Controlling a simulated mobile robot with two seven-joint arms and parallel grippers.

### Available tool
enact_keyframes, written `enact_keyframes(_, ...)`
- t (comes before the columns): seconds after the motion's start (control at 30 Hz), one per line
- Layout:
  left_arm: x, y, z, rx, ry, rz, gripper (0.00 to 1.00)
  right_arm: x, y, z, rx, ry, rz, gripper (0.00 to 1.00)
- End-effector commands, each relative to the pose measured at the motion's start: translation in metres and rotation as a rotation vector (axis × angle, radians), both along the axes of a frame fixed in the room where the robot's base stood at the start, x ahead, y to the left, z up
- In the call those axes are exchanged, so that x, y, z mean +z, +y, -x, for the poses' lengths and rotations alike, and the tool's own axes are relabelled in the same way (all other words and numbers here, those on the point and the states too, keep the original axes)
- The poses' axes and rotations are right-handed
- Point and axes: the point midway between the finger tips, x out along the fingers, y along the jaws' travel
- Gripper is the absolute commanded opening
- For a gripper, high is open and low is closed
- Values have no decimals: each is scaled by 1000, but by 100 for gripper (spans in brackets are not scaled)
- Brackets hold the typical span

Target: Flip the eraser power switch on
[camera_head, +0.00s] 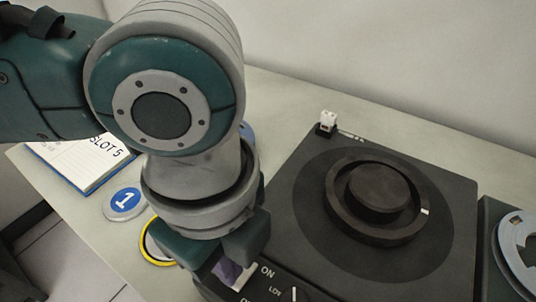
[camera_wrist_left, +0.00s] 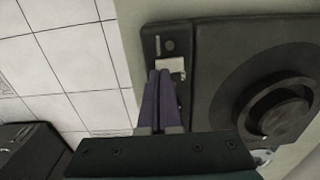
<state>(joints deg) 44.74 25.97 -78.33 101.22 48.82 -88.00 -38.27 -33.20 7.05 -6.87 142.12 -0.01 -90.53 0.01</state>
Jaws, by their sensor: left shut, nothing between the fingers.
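The eraser is a dark flat box (camera_head: 300,190) with a round ring and hub on top. It also shows at the right in the left wrist view (camera_wrist_left: 215,45). Its front-left corner carries a printed ON label (camera_head: 267,271). My left gripper (camera_head: 232,273) is shut, its purple fingertips pointing down beside this label. In the left wrist view the closed purple fingers (camera_wrist_left: 160,90) reach to the panel strip, close to a pale plate (camera_wrist_left: 171,68). The switch itself is hidden or cannot be made out, and contact cannot be told. My right gripper is not in view.
A small white and black part (camera_head: 327,122) stands at the eraser's back-left corner. A grey reel (camera_head: 517,250) sits at the right. A SLOT 5 card (camera_head: 75,165), a blue 1 disc (camera_head: 125,203) and a yellow-rimmed disc (camera_head: 150,252) lie left on the table.

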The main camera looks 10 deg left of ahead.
Motion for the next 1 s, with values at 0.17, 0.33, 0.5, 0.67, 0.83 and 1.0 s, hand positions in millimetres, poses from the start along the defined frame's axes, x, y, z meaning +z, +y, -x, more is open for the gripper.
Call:
enact_keyframes(0.17, 0, 0, 0, 0, 0, 0, 0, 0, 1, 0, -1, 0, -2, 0)
enact_keyframes(0.33, 0, 0, 0, 0, 0, 0, 0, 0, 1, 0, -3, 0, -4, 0)
enact_keyframes(0.5, -1, 0, 0, 0, 0, 0, 0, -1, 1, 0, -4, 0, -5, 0)
enact_keyframes(0.67, -3, 0, 0, 0, 0, 0, 0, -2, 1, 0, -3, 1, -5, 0)
enact_keyframes(0.83, -6, 0, 0, 0, 0, 1, 0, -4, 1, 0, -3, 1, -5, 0)
enact_keyframes(1.0, -9, 0, 0, 0, 0, 1, 0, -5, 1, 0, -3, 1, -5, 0)
